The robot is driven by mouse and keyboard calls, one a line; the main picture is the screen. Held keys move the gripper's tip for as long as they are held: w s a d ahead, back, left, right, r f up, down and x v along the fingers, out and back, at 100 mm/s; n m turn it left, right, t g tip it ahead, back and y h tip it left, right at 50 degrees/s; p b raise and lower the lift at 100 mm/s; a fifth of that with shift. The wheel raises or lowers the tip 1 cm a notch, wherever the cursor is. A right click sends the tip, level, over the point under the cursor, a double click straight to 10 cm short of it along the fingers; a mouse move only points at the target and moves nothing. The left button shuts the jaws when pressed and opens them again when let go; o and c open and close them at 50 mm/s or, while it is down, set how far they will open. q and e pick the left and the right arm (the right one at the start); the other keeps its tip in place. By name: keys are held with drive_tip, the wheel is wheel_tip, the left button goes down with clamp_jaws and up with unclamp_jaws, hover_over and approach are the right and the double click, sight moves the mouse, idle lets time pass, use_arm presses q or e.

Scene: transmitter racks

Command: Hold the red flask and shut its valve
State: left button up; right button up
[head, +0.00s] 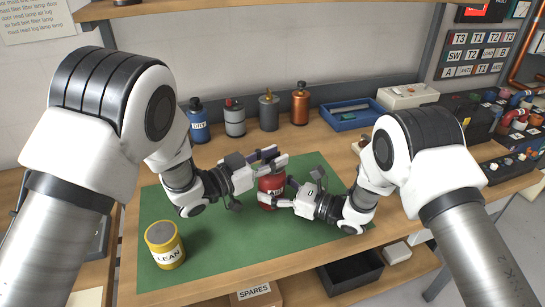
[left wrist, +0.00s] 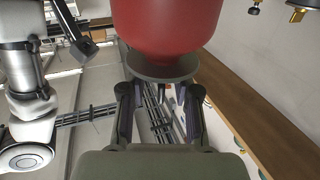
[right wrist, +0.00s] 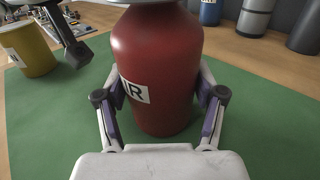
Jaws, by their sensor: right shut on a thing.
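The red flask (head: 271,186) stands upright on the green mat (head: 215,250), its label partly covered. My right gripper (head: 280,193) is shut around the flask's body; the right wrist view shows the flask (right wrist: 158,65) between both fingers (right wrist: 165,98). My left gripper (head: 270,160) is at the flask's top, fingers apart. In the left wrist view, the flask's red body (left wrist: 166,25) and grey collar disc (left wrist: 163,70) lie just beyond the spread fingers (left wrist: 160,95). The valve is hidden in the head view, and its position cannot be told.
A yellow can (head: 164,246) stands at the mat's front left. Blue (head: 198,124), grey (head: 235,120), dark grey (head: 269,112) and copper (head: 300,105) flasks line the back. A blue tray (head: 350,115) is behind right. The mat's front middle is clear.

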use_arm(q)
drive_tip(key=shift+a, duration=0.1)
drive_tip(key=shift+c, duration=0.3)
clamp_jaws()
drive_tip(key=shift+r+m+g+h, duration=0.1)
drive_tip(key=shift+m+g+h, duration=0.55)
drive_tip(key=shift+g, duration=0.25)
drive_tip(key=m+g+h, duration=0.1)
drive_tip(key=m+g, duration=0.1)
drive_tip(key=g, duration=0.1)
drive_tip(key=shift+m+g, duration=0.25)
drive_tip(key=shift+g, duration=0.05)
use_arm(e)
drive_tip(key=shift+a, duration=0.1)
use_arm(q)
drive_tip(key=shift+o, duration=0.3)
unclamp_jaws()
